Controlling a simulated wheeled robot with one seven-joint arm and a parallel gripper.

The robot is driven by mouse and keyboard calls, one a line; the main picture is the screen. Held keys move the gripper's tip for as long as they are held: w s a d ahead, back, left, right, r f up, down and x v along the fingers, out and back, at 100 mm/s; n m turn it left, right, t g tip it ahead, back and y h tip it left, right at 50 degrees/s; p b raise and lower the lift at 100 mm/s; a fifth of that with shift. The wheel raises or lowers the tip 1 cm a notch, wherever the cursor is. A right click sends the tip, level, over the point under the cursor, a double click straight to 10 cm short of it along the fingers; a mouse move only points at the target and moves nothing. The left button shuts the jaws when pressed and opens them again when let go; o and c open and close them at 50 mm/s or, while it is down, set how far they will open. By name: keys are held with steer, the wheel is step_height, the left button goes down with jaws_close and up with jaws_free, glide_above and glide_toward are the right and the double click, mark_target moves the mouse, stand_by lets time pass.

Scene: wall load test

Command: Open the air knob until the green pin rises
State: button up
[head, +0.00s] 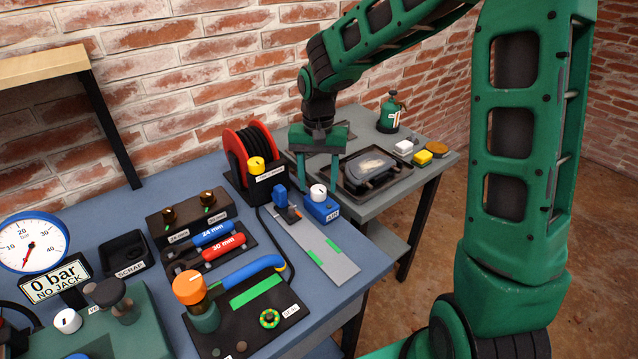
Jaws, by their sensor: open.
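The air knob (318,192) is a white cap with a dark mark on a blue block (322,210) labelled AIR, near the right rear of the blue table. My gripper (318,181) points down with its two green fingers apart and empty. In the picture the fingers come down to the left and right of the knob's top. I cannot tell whether they are level with the knob or behind it, and no contact is clear. I cannot make out a raised green pin on the block.
A grey plate (326,255) with green strips and a blue clamp (281,196) lie just left of the block. A red hose reel (250,150) stands behind. A grey side table (372,213) at right holds a dark tray (349,187). The pressure gauge (30,242) reads near zero.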

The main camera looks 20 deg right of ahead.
steer(key=shift+f, duration=0.55)
steer(key=c, duration=1)
steer(key=shift+c, duration=0.2)
